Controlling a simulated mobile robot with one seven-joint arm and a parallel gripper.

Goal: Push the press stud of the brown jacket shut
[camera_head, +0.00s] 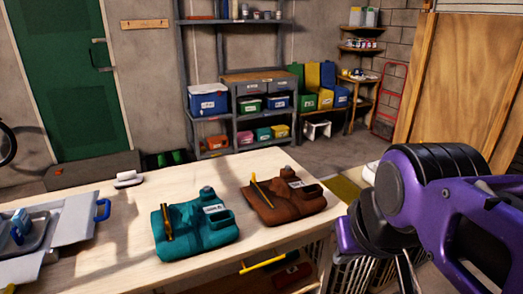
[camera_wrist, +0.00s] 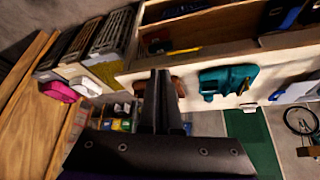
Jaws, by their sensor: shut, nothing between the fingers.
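The brown jacket (camera_head: 285,207) lies folded on the light wooden table, right of a folded teal jacket (camera_head: 190,239). A yellow strip (camera_head: 261,190) slants up from its left part, and a pale label (camera_head: 299,184) and a dark knob sit near its back edge. I cannot make out the press stud or whether it is closed. In the wrist view my gripper (camera_wrist: 160,74) is shut and empty, its fingers together in front of the brown jacket (camera_wrist: 178,87), hiding its middle. The teal jacket also shows in the wrist view (camera_wrist: 224,82). My purple arm is right of the table in the head view.
A grey tray (camera_head: 40,262) with a blue handle is on the table's left. A pale block (camera_head: 128,178) lies at the back edge. Shelves with bins (camera_head: 240,100) stand behind. Bare tabletop lies around the jackets. Crates (camera_head: 372,268) are below the table's right edge.

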